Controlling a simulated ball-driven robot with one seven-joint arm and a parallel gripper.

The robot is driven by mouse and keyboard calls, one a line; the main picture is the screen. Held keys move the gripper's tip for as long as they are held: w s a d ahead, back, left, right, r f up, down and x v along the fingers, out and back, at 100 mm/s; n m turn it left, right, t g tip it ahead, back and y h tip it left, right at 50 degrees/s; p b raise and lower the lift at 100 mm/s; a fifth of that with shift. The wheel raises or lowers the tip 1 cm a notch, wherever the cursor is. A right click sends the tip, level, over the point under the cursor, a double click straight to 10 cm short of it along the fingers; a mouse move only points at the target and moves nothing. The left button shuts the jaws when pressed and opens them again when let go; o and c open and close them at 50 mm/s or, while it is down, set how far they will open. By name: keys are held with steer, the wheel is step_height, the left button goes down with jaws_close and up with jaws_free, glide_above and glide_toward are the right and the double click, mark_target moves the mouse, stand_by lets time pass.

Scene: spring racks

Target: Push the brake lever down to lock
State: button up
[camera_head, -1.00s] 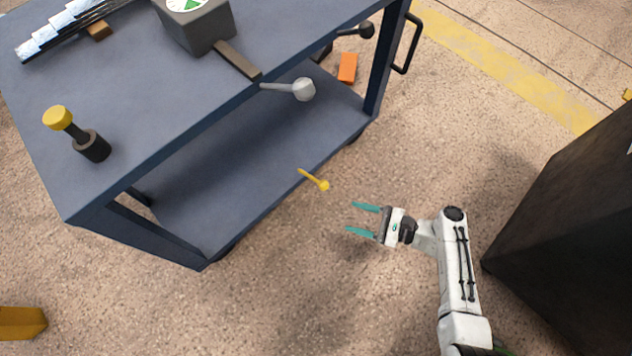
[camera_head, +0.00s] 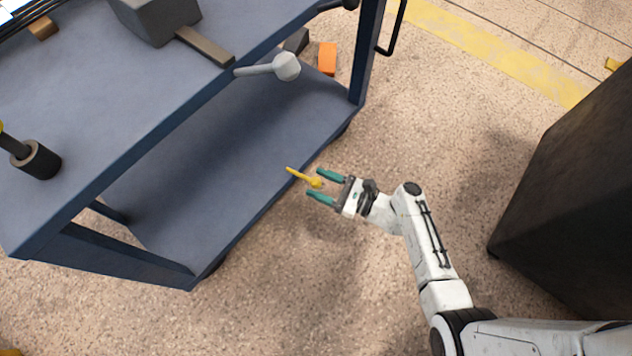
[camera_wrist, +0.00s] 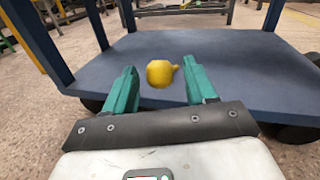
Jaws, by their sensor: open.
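The yellow brake lever (camera_head: 298,175) sticks out from the lower front edge of the cart, its round knob toward me. My gripper (camera_head: 314,183) is open, its two teal fingers on either side of the knob in the head view. In the wrist view the yellow knob (camera_wrist: 160,73) shows between and just beyond the fingers (camera_wrist: 161,82), closer to the left one. I cannot tell whether any finger touches it. The lever's shaft is mostly hidden behind the knob in the wrist view.
The blue cart (camera_head: 120,120) has an upper top and a lower shelf (camera_head: 210,165). A grey ball-ended lever (camera_head: 285,67) juts from the upper edge, above and behind my gripper. A dark cabinet (camera_head: 570,190) stands at right. The floor between is clear.

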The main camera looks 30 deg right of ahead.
steer(key=shift+x, duration=0.85)
steer(key=shift+c, duration=0.2)
jaws_close()
